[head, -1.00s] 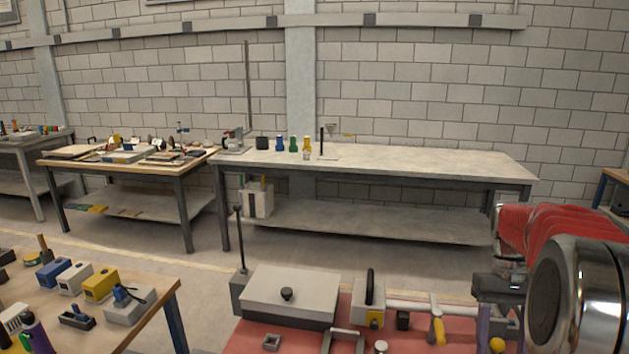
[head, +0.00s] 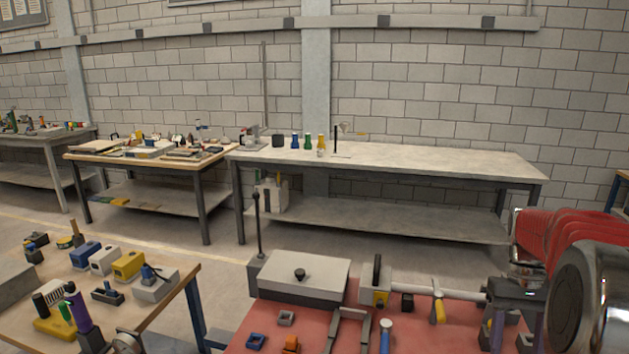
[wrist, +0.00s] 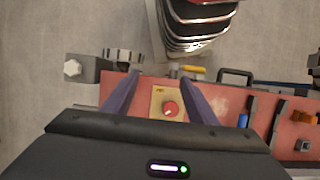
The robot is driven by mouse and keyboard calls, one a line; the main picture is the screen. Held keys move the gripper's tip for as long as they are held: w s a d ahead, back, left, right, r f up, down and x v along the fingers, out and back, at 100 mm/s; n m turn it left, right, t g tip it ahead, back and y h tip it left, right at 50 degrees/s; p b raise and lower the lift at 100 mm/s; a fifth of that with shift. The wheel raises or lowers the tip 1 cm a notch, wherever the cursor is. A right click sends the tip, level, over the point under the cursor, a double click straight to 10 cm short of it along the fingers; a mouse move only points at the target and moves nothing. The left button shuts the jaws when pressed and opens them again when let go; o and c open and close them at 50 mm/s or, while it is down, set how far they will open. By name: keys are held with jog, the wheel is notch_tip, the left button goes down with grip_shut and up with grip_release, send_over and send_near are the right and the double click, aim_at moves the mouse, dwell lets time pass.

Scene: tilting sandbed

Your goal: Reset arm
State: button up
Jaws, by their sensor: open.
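My gripper (wrist: 158,78) is open, with its two purple fingers apart and nothing held between them in the wrist view. It points down over the red bench top (wrist: 118,85). A beige and yellow plate with a red round knob (wrist: 169,108) shows between the fingers, below them; I cannot tell the height gap. In the head view my gripper (head: 508,335) is at the lower right, its fingers partly cut off by the lower edge. My arm's red-sleeved links fold beside it at the right edge.
On the red bench are a grey lidded box (head: 300,278), a horizontal rod (head: 430,290), a yellow-handled hammer (head: 439,310) and small parts. A wooden table (head: 165,318) with coloured blocks is at left.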

jog(key=s+a+r+n+t, duration=0.1)
jog(key=s+a+t, duration=0.2)
jog(key=a, duration=0.5)
jog(key=s+a+r+n+t, duration=0.1)
jog(key=s+a+r+t, duration=0.1)
jog(key=s+a, duration=0.3)
jog(key=s+a+r+n+t+h, duration=0.1)
jog(key=s+a+t, duration=0.3)
jog(key=a, duration=0.8)
jog(key=shift+a+r, duration=0.3)
jog(key=shift+r, duration=0.15)
jog(key=shift+w, duration=0.1)
jog(key=shift+c, duration=0.6)
